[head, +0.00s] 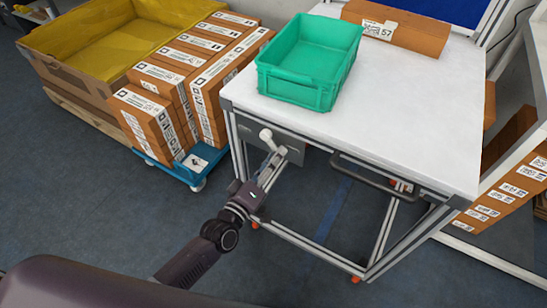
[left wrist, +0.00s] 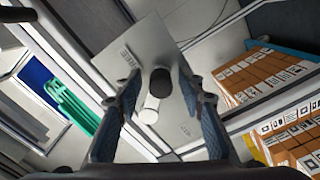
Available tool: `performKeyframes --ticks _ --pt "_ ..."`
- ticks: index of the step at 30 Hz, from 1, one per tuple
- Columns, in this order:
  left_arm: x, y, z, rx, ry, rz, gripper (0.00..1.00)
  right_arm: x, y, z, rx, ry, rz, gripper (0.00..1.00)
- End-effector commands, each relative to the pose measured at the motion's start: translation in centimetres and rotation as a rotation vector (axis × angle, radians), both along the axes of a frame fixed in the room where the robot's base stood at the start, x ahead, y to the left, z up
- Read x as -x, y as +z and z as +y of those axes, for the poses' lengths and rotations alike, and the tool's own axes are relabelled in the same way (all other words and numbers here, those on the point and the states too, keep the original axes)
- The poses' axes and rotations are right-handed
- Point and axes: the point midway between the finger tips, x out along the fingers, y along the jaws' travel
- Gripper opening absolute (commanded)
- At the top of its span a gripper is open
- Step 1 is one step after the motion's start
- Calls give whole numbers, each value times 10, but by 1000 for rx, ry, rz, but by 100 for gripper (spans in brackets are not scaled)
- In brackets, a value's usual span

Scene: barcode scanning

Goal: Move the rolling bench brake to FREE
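The rolling bench (head: 400,110) has a white top and a metal frame. Its brake is a lever with a pale knob (head: 266,134) on a grey plate (head: 291,152) at the front left of the frame. My left gripper (head: 277,158) is in front of the plate. In the wrist view, its fingers (left wrist: 160,84) are apart, with the lever between them, no clear contact visible. My right gripper is out of view.
A green crate (head: 285,91) and a brown box (head: 395,30) sit on the bench top. Boxes (head: 150,120) on a blue dolly (head: 192,172) stand left of the bench. A grey handle bar (head: 380,182) runs under the front edge. Floor in front is clear.

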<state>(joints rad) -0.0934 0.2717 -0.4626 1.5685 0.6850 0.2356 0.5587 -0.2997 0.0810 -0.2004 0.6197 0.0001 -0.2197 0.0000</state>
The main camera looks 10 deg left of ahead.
Motion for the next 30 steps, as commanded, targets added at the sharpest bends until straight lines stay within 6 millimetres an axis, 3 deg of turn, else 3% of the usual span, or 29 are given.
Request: performKeyframes --ticks 5,19,24,30 --pt "13 -2 4 -3 -1 3 36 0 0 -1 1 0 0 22" --pt "97 -2 36 -1 1 3 36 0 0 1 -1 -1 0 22" --pt "111 -1 41 0 1 0 36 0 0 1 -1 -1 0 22" --pt "113 0 42 0 2 -1 36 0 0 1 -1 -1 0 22"
